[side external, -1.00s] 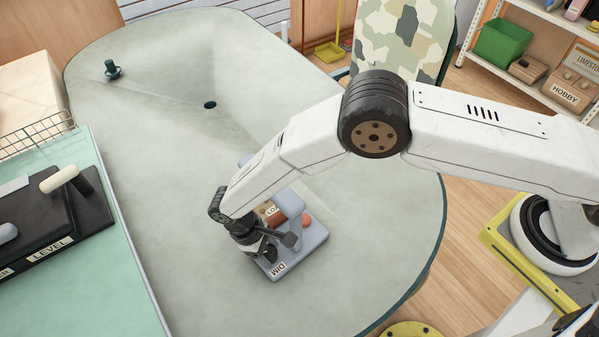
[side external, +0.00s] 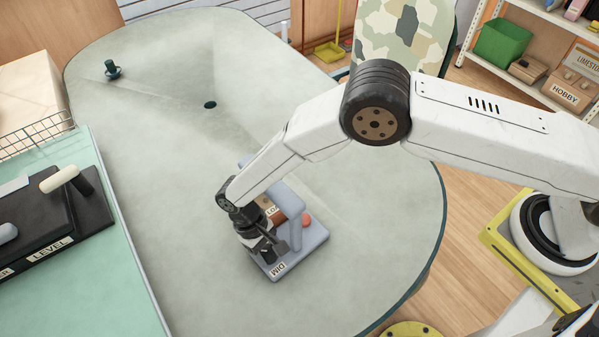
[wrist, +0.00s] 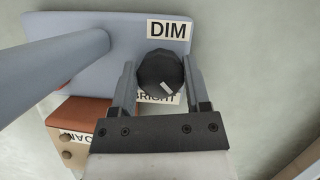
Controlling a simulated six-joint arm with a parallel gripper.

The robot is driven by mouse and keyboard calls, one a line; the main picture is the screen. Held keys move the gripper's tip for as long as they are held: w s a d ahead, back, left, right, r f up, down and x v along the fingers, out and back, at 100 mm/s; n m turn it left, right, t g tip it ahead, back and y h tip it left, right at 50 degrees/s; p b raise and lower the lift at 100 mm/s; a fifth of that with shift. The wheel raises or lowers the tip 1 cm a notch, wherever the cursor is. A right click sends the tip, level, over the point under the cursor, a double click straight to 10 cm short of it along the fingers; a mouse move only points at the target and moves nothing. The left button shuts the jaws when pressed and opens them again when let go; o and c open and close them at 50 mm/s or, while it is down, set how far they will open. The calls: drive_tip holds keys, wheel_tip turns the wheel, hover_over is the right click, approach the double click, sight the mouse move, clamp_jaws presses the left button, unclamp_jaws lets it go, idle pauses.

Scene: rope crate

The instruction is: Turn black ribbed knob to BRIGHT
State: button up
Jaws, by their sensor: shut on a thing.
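The black ribbed knob (wrist: 160,73) sits on a blue-grey base (wrist: 200,26), between a DIM label (wrist: 169,31) and a BRIGHT label (wrist: 170,98). The knob and one finger partly cover BRIGHT. A white mark on the knob points to the lower right, on the side of BRIGHT. My gripper (wrist: 158,65) is shut on the knob, one finger on each side. In the side view my gripper (side external: 264,250) comes down over the base (side external: 310,240) and mostly hides the knob.
A blue-grey lamp arm (wrist: 65,55) rises from the base close to my gripper. A brown labelled block (wrist: 75,118) lies beside it.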

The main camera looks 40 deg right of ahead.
drive_tip(key=o, duration=1.3)
drive_tip(key=shift+r, duration=0.1)
drive_tip(key=v, duration=0.7)
drive_tip(key=shift+w+a+r, duration=0.1)
drive_tip(key=shift+w+r, duration=0.1)
drive_tip(key=shift+r, duration=0.1)
